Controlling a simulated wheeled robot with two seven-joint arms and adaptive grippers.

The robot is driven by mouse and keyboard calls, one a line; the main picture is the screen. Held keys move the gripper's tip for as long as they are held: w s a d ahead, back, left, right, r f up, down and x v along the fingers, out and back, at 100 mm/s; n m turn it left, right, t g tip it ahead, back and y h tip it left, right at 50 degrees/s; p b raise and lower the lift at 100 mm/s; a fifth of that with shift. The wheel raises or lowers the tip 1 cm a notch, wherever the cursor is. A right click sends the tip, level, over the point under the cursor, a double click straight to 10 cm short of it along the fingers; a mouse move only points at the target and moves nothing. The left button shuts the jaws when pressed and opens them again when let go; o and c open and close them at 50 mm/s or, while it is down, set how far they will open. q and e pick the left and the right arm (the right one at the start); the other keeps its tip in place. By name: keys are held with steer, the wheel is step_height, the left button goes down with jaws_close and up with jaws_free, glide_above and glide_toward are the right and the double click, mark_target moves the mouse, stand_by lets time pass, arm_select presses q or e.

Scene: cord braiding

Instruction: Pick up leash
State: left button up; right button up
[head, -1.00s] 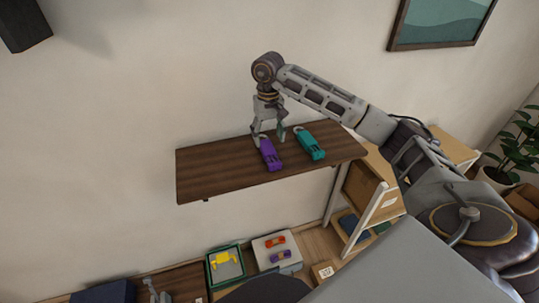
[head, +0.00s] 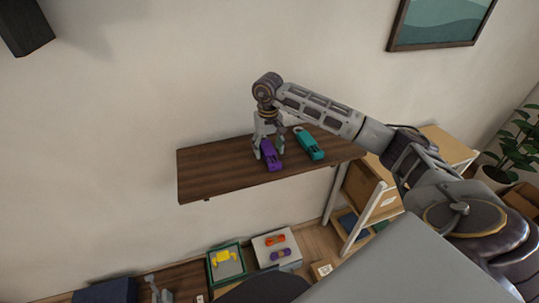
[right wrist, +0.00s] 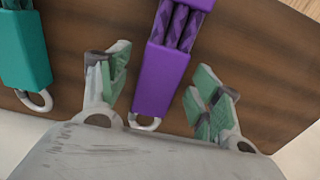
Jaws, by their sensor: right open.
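A purple leash (head: 272,160) lies on the dark wooden shelf (head: 212,173), with a teal leash (head: 309,145) to its right. In the right wrist view the purple leash (right wrist: 162,78) shows a smooth sleeve, braided cords and a pale ring at its near end. The teal leash (right wrist: 25,52) lies to its left there. My right gripper (head: 269,150) is low over the shelf at the purple leash's far end. In the right wrist view its open fingers (right wrist: 160,88) stand on either side of the purple sleeve, with gaps on both sides.
The wall is close behind the shelf. Its left half is clear. Below are a green-rimmed tray (head: 212,272) with a yellow item, and a pale box (head: 262,257) with orange and purple items. A shelving unit (head: 388,205) stands at the right.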

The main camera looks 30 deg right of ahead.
mark_target(269, 149)
steer(key=shift+c, duration=0.5)
steer(key=c, duration=1.1)
steer(key=shift+r, duration=0.15)
step_height(269, 149, up, 10)
steer(key=b, duration=0.1)
steer(key=shift+f, duration=0.2)
stand_by(0.3)
